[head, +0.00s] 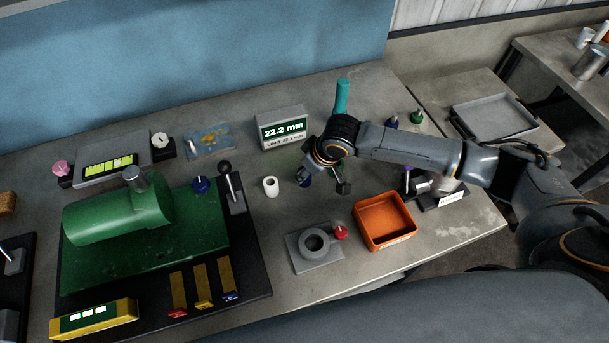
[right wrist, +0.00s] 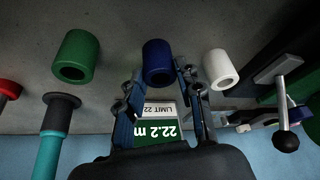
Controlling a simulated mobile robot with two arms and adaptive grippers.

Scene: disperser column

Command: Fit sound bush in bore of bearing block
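The grey bearing block (head: 327,261) lies on the bench with a raised round bore facing up, and the bore looks empty. A white bush (head: 271,187) stands on the bench and also shows in the right wrist view (right wrist: 220,68). A blue bush (right wrist: 157,62) and a green bush (right wrist: 76,55) stand in a row with it. The blue one is partly hidden by my gripper in the head view (head: 305,181). My right gripper (right wrist: 160,88) is open, its fingers spread toward the blue bush; I cannot tell whether they touch it. My left gripper is out of view.
A display (head: 283,129) reading 22.2 mm stands behind the bushes. A teal-handled tool (head: 342,97) stands behind my gripper. A green machine (head: 118,215) fills the left.

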